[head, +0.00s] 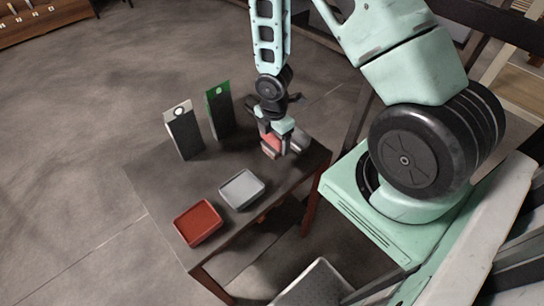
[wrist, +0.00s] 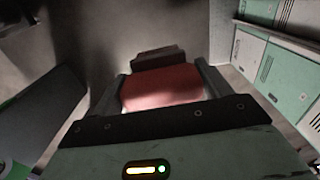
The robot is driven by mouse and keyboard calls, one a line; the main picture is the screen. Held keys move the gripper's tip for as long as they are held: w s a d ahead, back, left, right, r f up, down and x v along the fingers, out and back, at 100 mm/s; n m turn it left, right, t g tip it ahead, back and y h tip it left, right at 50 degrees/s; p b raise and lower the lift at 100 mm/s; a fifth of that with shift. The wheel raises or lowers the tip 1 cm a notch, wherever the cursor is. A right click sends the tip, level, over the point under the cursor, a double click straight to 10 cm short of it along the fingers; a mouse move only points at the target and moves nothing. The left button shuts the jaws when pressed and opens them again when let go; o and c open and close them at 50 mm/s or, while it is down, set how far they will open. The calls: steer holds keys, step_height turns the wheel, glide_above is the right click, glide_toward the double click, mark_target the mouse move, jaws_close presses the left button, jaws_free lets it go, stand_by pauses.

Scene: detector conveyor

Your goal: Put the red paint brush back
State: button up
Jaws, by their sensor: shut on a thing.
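My gripper (head: 274,137) is at the back right of the dark table, pointing down. It is shut on a red thing (head: 270,147). In the wrist view the red thing (wrist: 160,88) lies between the two fingers, with a dark block-like part beyond it. Its shape is mostly hidden by the fingers, so I cannot tell from its form whether it is the paint brush. I cannot tell whether it touches the table. A shallow red tray (head: 198,222) lies at the table's front left, and a shallow grey tray (head: 242,188) lies beside it.
Two upright dark panels stand at the table's back left, one with a white top (head: 182,131) and one with a green top (head: 218,110). A small grey thing (head: 299,141) is just right of my gripper. The table (head: 238,238) is bare around the trays.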

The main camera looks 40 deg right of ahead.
steer(key=shift+f+p, duration=1.05)
steer(key=shift+f, duration=2.9)
steer(key=o, duration=0.9)
steer(key=shift+r, duration=0.1)
